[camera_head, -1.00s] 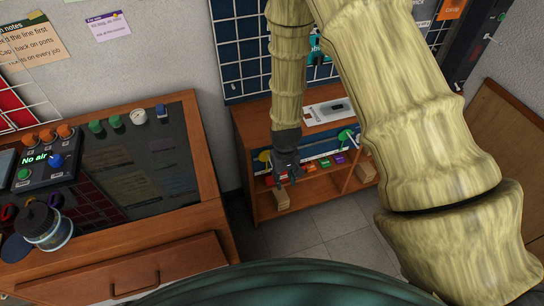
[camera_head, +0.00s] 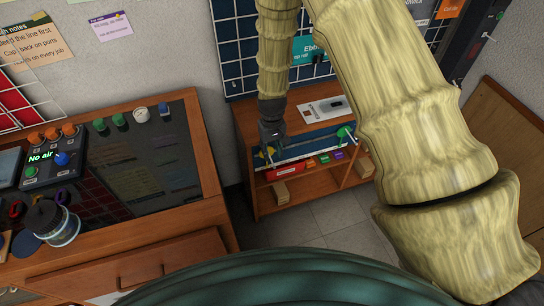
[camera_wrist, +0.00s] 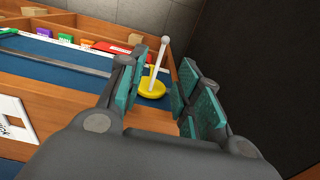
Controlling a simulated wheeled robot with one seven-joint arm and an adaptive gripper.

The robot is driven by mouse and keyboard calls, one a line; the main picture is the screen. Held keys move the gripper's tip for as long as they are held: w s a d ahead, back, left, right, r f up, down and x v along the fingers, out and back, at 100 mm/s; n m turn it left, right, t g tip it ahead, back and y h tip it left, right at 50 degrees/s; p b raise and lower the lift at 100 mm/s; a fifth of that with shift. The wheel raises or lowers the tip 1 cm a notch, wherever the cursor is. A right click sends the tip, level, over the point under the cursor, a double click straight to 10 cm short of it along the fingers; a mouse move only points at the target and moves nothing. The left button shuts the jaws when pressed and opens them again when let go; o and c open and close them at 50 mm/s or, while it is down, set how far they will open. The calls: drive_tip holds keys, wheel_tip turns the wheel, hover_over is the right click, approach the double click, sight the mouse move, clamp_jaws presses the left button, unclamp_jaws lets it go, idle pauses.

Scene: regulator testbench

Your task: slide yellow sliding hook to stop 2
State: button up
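The yellow sliding hook (camera_wrist: 152,89) has a round yellow base and a white stem with a ball tip. In the wrist view it stands at one end of a grey rail (camera_wrist: 60,54) on a blue panel. In the head view its yellow part (camera_head: 262,154) shows only partly, beside my gripper (camera_head: 271,143). In the wrist view my gripper (camera_wrist: 163,72) is open, with teal finger pads on either side of the stem. I see space between the pads and the stem; contact is not clear. Stop 2 cannot be picked out.
A green knob (camera_head: 344,132) is at the other end. A workbench (camera_head: 205,165) stands at left.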

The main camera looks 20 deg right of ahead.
sight(272, 162)
drive_tip(key=shift+f+p, duration=0.45)
drive_tip(key=shift+f, duration=1.95)
clamp_jaws()
